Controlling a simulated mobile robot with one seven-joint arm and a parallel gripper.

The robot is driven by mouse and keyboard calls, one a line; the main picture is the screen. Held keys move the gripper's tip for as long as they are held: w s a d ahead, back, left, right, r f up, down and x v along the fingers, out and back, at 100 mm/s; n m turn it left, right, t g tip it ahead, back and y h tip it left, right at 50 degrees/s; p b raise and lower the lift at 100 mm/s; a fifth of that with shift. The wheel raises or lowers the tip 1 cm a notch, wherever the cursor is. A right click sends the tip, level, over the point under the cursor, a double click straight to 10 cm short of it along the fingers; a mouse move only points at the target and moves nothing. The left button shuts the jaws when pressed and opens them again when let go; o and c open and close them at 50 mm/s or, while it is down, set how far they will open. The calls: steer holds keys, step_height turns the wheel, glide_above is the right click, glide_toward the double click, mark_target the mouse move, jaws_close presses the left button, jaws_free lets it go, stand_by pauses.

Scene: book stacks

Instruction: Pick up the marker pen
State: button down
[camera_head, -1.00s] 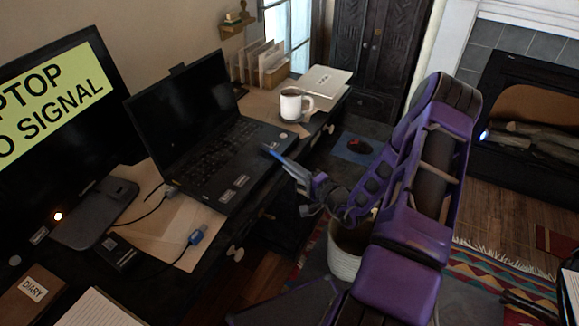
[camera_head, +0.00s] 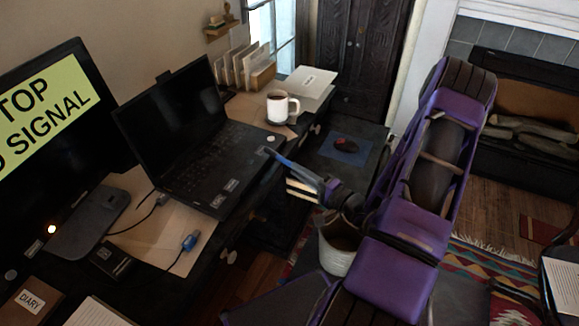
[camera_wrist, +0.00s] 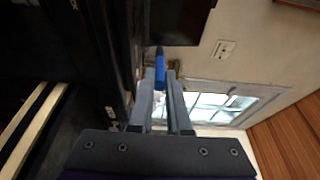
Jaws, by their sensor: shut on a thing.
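The marker pen is blue and sits between my fingertips in the wrist view (camera_wrist: 160,70), its end sticking out past them. In the head view, a thin blue length of it (camera_head: 287,162) shows at my gripper (camera_head: 290,172). My gripper (camera_wrist: 160,88) is shut on the pen. It is held in the air off the front edge of the desk, close to the laptop's right front corner. Most of the pen is hidden by the fingers.
The open black laptop (camera_head: 200,160) lies on the desk with a white mug (camera_head: 280,108) behind it. A white bin (camera_head: 336,255) stands below my arm. A fireplace (camera_head: 535,120) is at the right.

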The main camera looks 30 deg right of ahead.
steer(key=s+d+r, duration=0.2)
steer(key=s, duration=0.3)
steer(key=shift+s+p, duration=0.3)
steer(key=shift+s, duration=0.05)
